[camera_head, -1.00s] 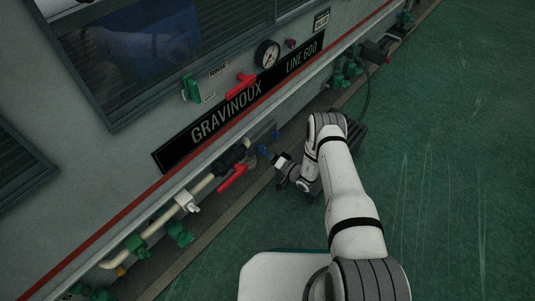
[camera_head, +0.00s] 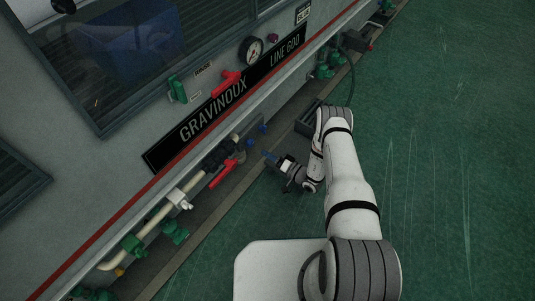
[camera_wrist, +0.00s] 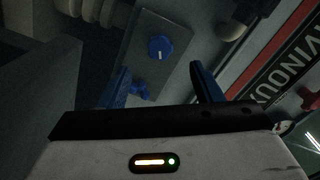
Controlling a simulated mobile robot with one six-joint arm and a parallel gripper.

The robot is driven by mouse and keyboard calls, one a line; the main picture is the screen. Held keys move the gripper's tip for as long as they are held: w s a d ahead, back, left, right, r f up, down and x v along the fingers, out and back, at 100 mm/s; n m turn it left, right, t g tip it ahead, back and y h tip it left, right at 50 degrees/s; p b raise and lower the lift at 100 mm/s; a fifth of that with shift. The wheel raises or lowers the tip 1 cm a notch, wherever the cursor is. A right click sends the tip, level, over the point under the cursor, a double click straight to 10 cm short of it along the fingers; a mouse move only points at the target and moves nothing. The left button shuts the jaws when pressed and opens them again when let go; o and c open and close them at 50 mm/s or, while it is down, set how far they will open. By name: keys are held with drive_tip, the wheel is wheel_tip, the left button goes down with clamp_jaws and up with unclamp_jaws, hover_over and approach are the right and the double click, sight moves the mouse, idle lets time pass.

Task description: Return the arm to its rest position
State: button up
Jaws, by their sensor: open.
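My gripper (camera_head: 268,157) is at the end of my white arm, low in front of the machine's side, near the pipes. In the wrist view my gripper (camera_wrist: 160,88) shows two blue fingers spread apart with nothing held between them. Beyond the fingers is a grey plate (camera_wrist: 178,28) with a blue knob (camera_wrist: 160,47) and a second blue part below it, partly hidden by the left finger. The fingers look apart from the knob.
The grey machine (camera_head: 60,180) fills the left side. Red-handled valve (camera_head: 222,174), pale pipe (camera_head: 150,232) and green valves (camera_head: 173,231) run along its base. A dark open box (camera_head: 308,117) sits on the floor behind my arm. The green floor (camera_head: 450,180) at right is clear.

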idle(0.3)
drive_tip(key=a+r+n+g+y+p, duration=0.3)
drive_tip(key=r+g+p, duration=0.6)
drive_tip(key=r, duration=2.3)
drive_tip(key=s+r+n+g+h+p, duration=0.1)
drive_tip(key=s+r+g+h+p, duration=0.25)
drive_tip(key=r, duration=0.85)
drive_tip(key=s+r+n+g+h+p, duration=0.1)
drive_tip(key=s+r+h+p, duration=0.2)
drive_tip(key=s+r+p, duration=0.55)
drive_tip(key=s+d+r+m+t+h+p, duration=0.1)
drive_tip(key=s+d+r+h+p, duration=0.2)
drive_tip(key=r, duration=0.7)
drive_tip(key=s+d+r+m+t+h+p, duration=0.1)
drive_tip(key=s+d+r+t+h+p, duration=0.1)
drive_tip(key=s+d+r+h+p, duration=0.2)
drive_tip(key=s+d+r+m+t+h+p, duration=0.1)
drive_tip(key=s+d+r, duration=0.7)
drive_tip(key=r, duration=0.8)
drive_tip(key=s+t+h+p, duration=0.1)
drive_tip(key=s+h+p, duration=0.1)
drive_tip(key=shift+s+h+p, duration=0.2)
drive_tip(key=shift+h+p, duration=0.15)
drive_tip(key=shift+p, duration=0.05)
drive_tip(key=shift+c, duration=0.2)
